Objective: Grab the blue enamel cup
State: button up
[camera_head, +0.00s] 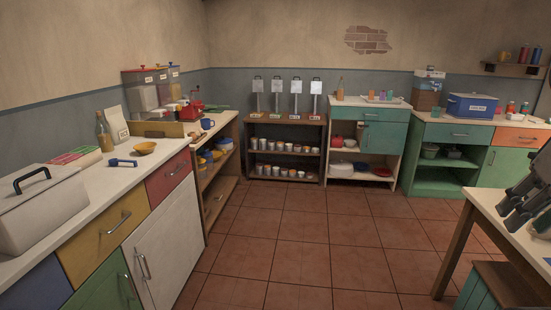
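A small blue cup (207,124) stands on the wooden-edged counter at the left back, near the red grinder (191,110). It is far off and small, so its enamel finish cannot be made out. My gripper (509,215) is a dark grey shape at the right edge, partly cut off by the frame. It is above the pale table at the right, far from the cup. How far its fingers are apart cannot be told.
Shelves of cups (285,160) stand at the back. The pale table (506,216) is at right. The tiled floor (310,245) between is clear.

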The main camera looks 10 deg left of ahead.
aim_at(205, 123)
jog(key=i+u, duration=0.2)
jog(key=i, duration=0.9)
jog(key=i+u, duration=0.25)
jog(key=i, duration=0.85)
jog(key=i+u, duration=0.2)
jog(key=i, duration=0.4)
jog(key=i+l+u, duration=0.2)
jog(key=i, duration=0.35)
jog(key=i+l+u, duration=0.2)
jog(key=i, duration=0.4)
jog(key=i+l+u, duration=0.1)
jog(key=i+u, duration=0.25)
jog(key=i+l+u, duration=0.35)
jog(key=i, duration=0.15)
